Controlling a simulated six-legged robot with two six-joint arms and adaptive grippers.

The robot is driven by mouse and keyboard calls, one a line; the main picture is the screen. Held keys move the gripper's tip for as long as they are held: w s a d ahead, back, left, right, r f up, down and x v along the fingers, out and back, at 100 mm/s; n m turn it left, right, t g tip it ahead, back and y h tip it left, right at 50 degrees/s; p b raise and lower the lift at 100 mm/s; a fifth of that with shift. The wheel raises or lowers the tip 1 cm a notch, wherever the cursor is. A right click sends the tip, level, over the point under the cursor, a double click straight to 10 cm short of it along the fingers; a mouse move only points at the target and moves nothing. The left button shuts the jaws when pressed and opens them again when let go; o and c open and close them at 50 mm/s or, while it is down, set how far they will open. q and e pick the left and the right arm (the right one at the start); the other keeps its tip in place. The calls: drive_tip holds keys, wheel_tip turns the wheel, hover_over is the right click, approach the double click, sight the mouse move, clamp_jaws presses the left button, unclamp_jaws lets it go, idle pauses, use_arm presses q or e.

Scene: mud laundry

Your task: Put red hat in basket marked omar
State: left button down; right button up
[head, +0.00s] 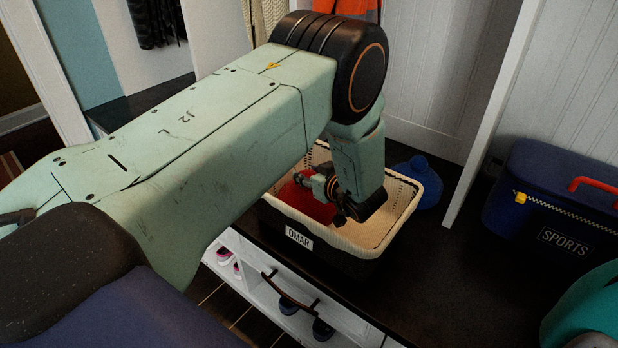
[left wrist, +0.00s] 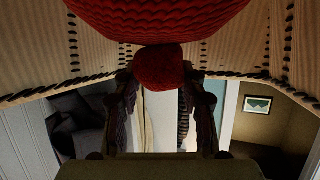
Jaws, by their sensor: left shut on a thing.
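The red knitted hat (head: 303,203) is inside the basket marked OMAR (head: 345,246), toward its left part in the head view. The basket is dark outside with a cream stitched lining and a white label on its front. My left gripper (head: 338,212) reaches down into the basket from above, shut on the hat. In the left wrist view the hat's round red pompom (left wrist: 160,67) sits between the two fingers, with the hat's body above it. The arm and gripper hide part of the hat. My right gripper is not in view.
A blue knitted hat (head: 425,178) lies on the dark bench right behind the basket. A white divider (head: 494,115) stands to the right. A dark blue SPORTS bag (head: 553,205) with a red handle sits beyond it. Shoes (head: 322,329) lie on shelves below.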

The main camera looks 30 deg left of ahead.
use_arm(q)
drive_tip(key=shift+s, duration=0.1)
drive_tip(key=c, duration=0.8)
unclamp_jaws()
drive_tip(key=shift+f, duration=0.1)
drive_tip(key=shift+o, duration=0.2)
drive_tip(key=shift+r, duration=0.2)
drive_tip(key=p+v, duration=0.2)
drive_tip(key=v, duration=0.4)
drive_tip(key=shift+d+r+p, duration=0.1)
drive_tip(key=shift+r+p, duration=0.15)
drive_tip(key=shift+p, duration=0.1)
drive_tip(key=shift+s+d+r, duration=0.15)
drive_tip(key=shift+s+d, duration=0.15)
drive_tip(key=shift+d, duration=0.2)
